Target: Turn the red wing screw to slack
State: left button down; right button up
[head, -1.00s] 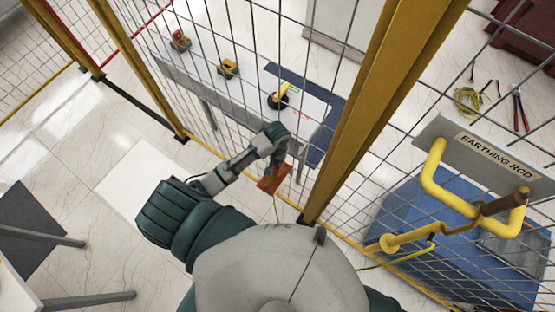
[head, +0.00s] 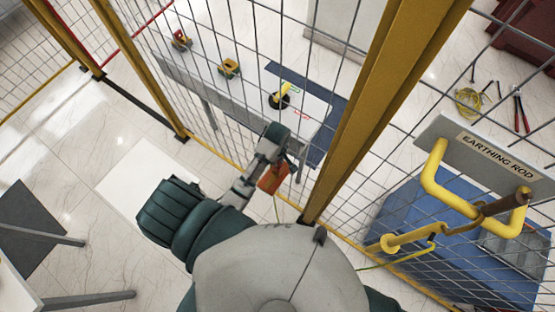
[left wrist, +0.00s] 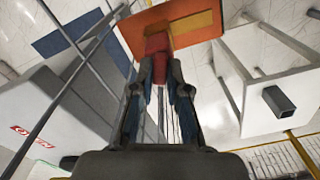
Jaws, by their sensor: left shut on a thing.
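A red piece (left wrist: 157,55), which looks like the wing screw, is between the fingertips of my left gripper (left wrist: 157,75) in the left wrist view. The gripper is shut on it. An orange plate (left wrist: 172,32) lies directly beyond the red piece. In the head view the orange plate (head: 272,178) shows just below my left wrist, close to the mesh fence. My left gripper (head: 285,160) is mostly hidden there by the wrist. The screw's thread cannot be made out. My right gripper is not in view.
A yellow fence post (head: 372,100) and wire mesh stand close to my left arm. Beyond the mesh is a table (head: 215,90) with yellow and red items. The earthing rod (head: 440,230) hangs at right below its sign (head: 500,150). A thin yellow-green cable runs below the orange plate.

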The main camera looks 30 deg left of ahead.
pick_arm(q)
jog(key=shift+d+n, duration=0.1)
jog(key=shift+n, duration=2.1)
jog(key=c, duration=1.1)
grip_release()
jog(key=shift+c, duration=0.2)
jog(key=shift+w, duration=0.1)
